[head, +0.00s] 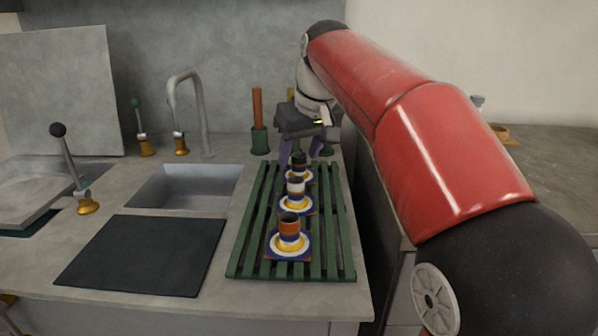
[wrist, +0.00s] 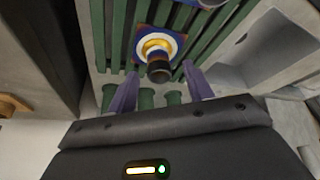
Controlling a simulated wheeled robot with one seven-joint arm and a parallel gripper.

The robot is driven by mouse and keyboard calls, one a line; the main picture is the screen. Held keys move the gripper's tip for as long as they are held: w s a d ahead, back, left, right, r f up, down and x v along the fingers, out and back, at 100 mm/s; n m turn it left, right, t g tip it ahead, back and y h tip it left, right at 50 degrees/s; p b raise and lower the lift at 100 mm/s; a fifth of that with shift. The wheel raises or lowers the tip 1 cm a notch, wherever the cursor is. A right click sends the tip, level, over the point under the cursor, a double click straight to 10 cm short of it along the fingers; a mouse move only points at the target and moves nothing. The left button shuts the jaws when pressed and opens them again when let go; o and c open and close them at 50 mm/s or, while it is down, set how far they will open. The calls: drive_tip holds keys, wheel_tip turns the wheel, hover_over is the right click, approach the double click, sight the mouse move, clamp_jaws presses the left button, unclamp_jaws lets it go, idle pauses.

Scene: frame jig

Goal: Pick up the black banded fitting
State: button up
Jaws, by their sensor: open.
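The black banded fitting (head: 298,162) stands upright at the far end of the green slatted rack, on a blue-edged square base with white and yellow rings. In the wrist view the fitting (wrist: 158,71) shows its dark top, with the ringed base (wrist: 160,43) beyond it. My gripper (head: 300,156) is at the far end of the rack, its purple fingers pointing down around the fitting's upper part. In the wrist view my gripper (wrist: 160,71) is open, one finger on each side of the fitting, with gaps visible. Nothing is held.
Behind are green holders, one with a brown rod (head: 257,108). A sink (head: 186,187), tap (head: 190,85) and dark mat (head: 143,255) lie left.

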drive_tip(key=shift+x, duration=0.8)
drive_tip(key=shift+c, duration=0.4)
clamp_jaws()
drive_tip(key=shift+r, duration=0.1)
